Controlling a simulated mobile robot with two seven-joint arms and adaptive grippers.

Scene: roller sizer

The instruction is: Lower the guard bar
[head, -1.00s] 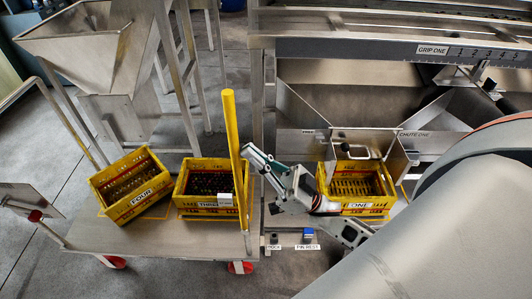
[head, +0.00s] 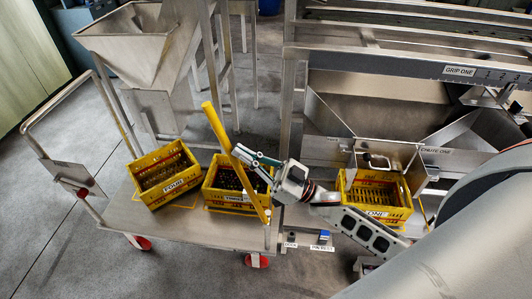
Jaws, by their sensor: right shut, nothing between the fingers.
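The yellow guard bar (head: 216,126) stands at the right end of the cart in the head view. It leans, its top to the left and its foot low near the cart's right edge. My right gripper (head: 240,152) is shut and empty. Its fingertips are at the bar's right side, around mid-length, and seem to touch it; the exact contact is too small to tell. The bar passes in front of the crate marked THREE. My left gripper is not in view.
Yellow crates FOUR (head: 164,178) and THREE (head: 219,197) stand on the metal cart (head: 190,225). Crate ONE (head: 385,217) sits under the chute at right. A steel hopper (head: 140,45) stands behind the cart. The floor at lower left is clear.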

